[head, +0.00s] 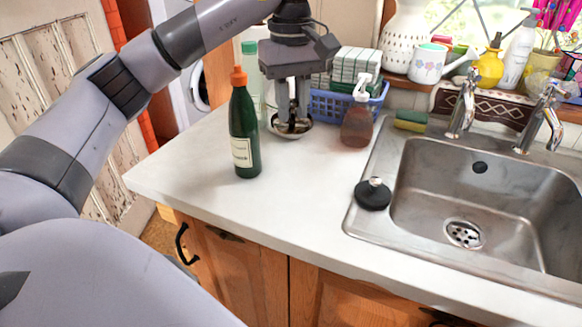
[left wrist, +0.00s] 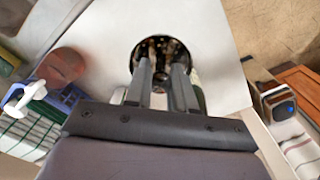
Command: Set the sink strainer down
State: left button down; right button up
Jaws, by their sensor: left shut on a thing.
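The sink strainer (head: 291,129) is a small round metal cup with a shiny rim, at the back left of the white counter. My left gripper (head: 292,112) points down and is shut on it. The left wrist view shows the strainer (left wrist: 160,48) as a dark, reflective disc between the fingertips (left wrist: 162,78). I cannot tell whether its underside touches the counter. My right gripper is in neither view.
A green bottle with an orange cap (head: 244,130) stands in front and left of the strainer. A blue basket (head: 330,106) and soap bottle (head: 357,122) are to its right. A black plug (head: 373,194) lies by the sink (head: 407,212). The front middle counter is clear.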

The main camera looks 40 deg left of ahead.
pick_arm(q)
notch_tip(320, 180, down, 11)
jog(key=shift+r+b, duration=0.2)
jog(key=shift+b, duration=0.7)
notch_tip(320, 180, down, 4)
jog(key=shift+r, duration=0.1)
jog(key=c, duration=1)
grip_release()
jog(key=shift+o, duration=0.2)
